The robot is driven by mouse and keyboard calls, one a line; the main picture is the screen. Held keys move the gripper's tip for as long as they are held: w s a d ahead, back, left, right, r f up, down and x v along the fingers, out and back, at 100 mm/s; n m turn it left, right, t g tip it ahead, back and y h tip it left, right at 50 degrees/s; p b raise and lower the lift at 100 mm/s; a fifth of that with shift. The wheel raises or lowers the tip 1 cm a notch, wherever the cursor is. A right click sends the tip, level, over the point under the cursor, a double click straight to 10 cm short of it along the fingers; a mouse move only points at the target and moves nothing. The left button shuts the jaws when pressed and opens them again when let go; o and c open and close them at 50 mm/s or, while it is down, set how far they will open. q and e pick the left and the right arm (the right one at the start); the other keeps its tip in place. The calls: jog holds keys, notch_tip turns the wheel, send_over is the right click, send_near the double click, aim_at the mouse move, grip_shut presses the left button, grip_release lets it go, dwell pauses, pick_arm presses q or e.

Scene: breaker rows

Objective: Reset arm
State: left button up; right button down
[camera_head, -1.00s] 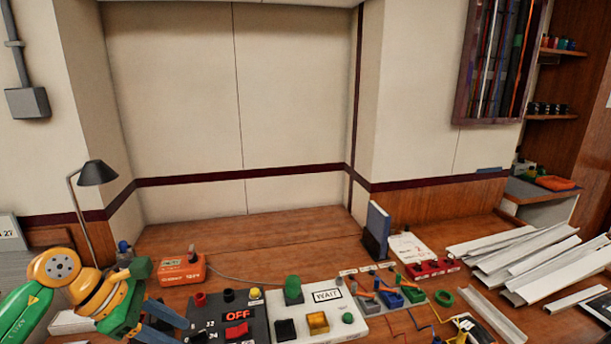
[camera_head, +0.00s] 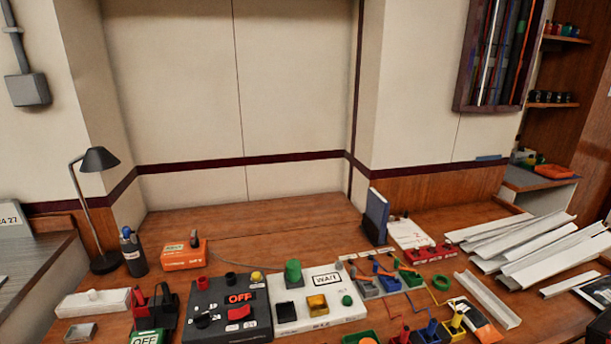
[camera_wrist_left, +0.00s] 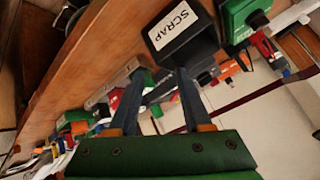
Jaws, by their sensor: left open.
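My left gripper (camera_wrist_left: 160,76) shows only in the left wrist view. Its two dark fingers stand apart with nothing between them. My left arm is out of the head view, and my right gripper is in neither view. On the bench in the head view, a black panel (camera_head: 208,322) carries a red switch by an OFF label. A white panel (camera_head: 330,309) beside it has a green knob (camera_head: 293,271), a yellow button (camera_head: 317,303) and a WAIT label. Several small coloured breaker-like blocks (camera_head: 388,281) with levers stand to the right.
A black SCRAP box (camera_wrist_left: 187,38) is just beyond my left fingers. A desk lamp (camera_head: 96,160), an orange box (camera_head: 184,256) and a white block (camera_head: 93,303) stand at the left. Pale metal channels (camera_head: 515,245) are piled at the right. The bench's back is clear.

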pick_arm(q)
jog(key=s+d+f+n+g+h, duration=0.1)
jog(key=s+f+g, duration=0.15)
jog(key=s, duration=0.35)
jog(key=s+d+f+n+g, duration=0.1)
jog(key=s+f+n+g, duration=0.15)
jog(key=s, duration=0.25)
jog(key=s+f+g+b, duration=0.2)
jog(key=s+f+b, duration=0.15)
jog(key=f, duration=1.75)
jog(key=s+a+f+m+g+b, duration=0.1)
jog(key=s+a+f, duration=0.1)
jog(key=s+f, duration=0.9)
jog(key=shift+s+b, duration=0.25)
jog(key=shift+b, duration=0.15)
